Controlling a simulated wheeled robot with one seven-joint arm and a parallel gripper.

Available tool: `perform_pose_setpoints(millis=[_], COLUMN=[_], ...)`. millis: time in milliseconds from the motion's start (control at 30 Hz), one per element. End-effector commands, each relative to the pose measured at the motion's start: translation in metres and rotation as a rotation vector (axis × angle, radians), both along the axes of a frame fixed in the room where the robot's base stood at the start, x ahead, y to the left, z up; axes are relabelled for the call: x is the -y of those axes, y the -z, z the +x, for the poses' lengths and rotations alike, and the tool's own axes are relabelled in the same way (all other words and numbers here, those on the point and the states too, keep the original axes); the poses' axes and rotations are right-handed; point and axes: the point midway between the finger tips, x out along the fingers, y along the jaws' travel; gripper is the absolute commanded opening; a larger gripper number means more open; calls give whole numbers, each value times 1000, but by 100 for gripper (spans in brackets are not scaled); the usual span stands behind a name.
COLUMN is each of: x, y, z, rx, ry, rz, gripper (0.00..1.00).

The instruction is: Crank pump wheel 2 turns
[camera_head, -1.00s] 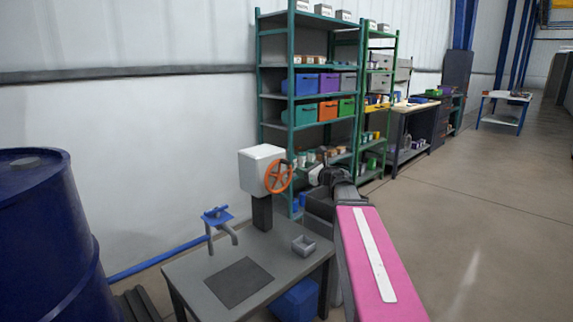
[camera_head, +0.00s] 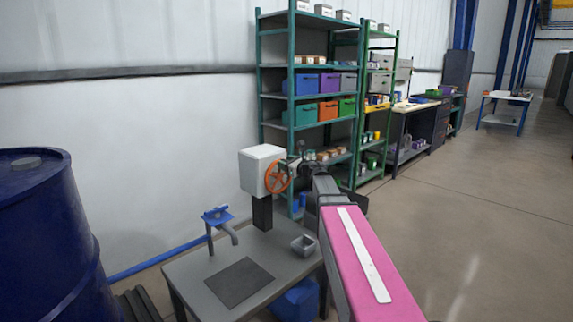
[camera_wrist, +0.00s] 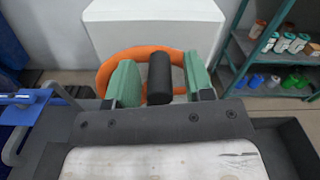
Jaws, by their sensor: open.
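The orange pump wheel (camera_head: 277,177) is mounted on the right face of a white box (camera_head: 259,165) on a dark post above the grey table. In the wrist view the wheel (camera_wrist: 111,66) lies just ahead of my gripper, with its black crank handle (camera_wrist: 159,78) pointing toward me. My gripper (camera_wrist: 159,84) is open, with a green fingertip pad on each side of the handle.
A blue barrel (camera_head: 50,240) stands at the left. Green shelves (camera_head: 290,95) stand behind. The floor on the right is clear.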

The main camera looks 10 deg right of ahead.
Motion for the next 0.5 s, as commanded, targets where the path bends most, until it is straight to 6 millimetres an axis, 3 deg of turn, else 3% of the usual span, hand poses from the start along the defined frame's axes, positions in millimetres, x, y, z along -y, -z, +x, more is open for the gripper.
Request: perform_pose_setpoints(millis=[167,200,333,500], x=[0,0,0,0], y=[0,0,0,0], z=[0,0,0,0], rx=[0,0,0,1], ry=[0,0,0,0], rz=[0,0,0,-2], gripper=[48,41,0,0])
